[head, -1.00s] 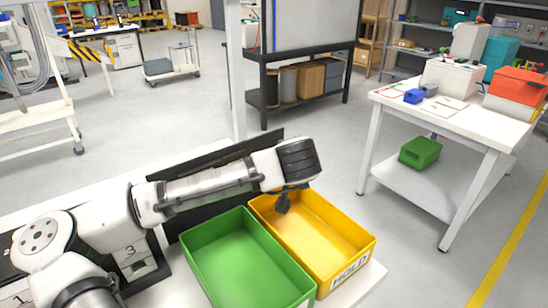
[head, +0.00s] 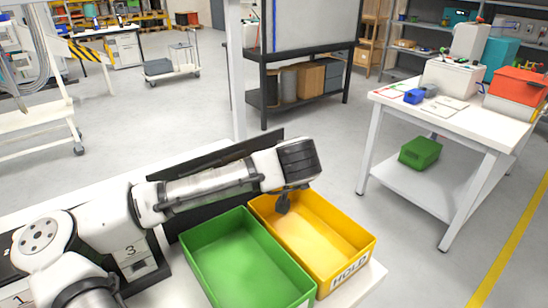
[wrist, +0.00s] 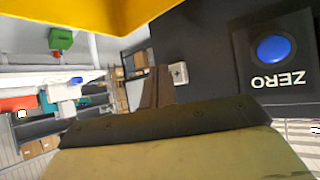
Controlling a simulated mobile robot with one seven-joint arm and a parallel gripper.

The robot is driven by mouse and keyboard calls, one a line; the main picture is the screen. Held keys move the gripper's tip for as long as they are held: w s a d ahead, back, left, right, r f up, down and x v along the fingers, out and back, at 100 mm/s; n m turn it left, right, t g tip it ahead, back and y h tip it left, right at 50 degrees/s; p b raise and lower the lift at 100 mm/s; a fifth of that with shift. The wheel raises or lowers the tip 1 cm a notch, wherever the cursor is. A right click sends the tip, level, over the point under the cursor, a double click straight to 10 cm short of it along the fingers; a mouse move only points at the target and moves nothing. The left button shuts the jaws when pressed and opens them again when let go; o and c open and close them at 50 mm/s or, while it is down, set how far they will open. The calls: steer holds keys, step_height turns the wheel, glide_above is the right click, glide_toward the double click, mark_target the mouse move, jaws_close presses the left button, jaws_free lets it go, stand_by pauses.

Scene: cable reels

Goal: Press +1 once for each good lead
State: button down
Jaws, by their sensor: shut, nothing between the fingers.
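My gripper (head: 283,205) points down at the back left end of the yellow bin marked HOLD (head: 352,262); its fingers look closed and empty. In the wrist view the shut brown fingers (wrist: 160,85) stick out beyond a dark bar. A blue round button (wrist: 272,48) labelled ZERO sits on a dark panel (wrist: 210,45) to their right. A small pale plate (wrist: 179,73) with a dark mark lies close to the fingertips; I cannot tell whether it is the +1 button. No lead and no counter reading can be made out.
A green bin (head: 203,283) stands beside the yellow one; both look empty inside. The yellow bin's wall (wrist: 90,15) crosses the top of the wrist view. A black upright board (head: 268,141) stands behind the bins. A white side table (head: 465,118) is far right, across open floor.

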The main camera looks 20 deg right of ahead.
steer(key=shift+w, duration=0.15)
stand_by(0.7)
steer(key=shift+w+a, duration=0.15)
steer(key=shift+w, duration=0.1)
steer(key=shift+w+a+b, duration=0.15)
steer(key=shift+w+b, duration=0.15)
steer(key=shift+w, duration=0.1)
stand_by(0.6)
stand_by(0.3)
steer(key=shift+s+d, duration=0.3)
steer(key=shift+s, duration=0.5)
steer(key=s, duration=0.1)
steer(key=s+d, duration=0.1)
steer(key=s, duration=0.1)
steer(key=s+b, duration=0.1)
steer(key=shift+s+d, duration=0.35)
stand_by(0.5)
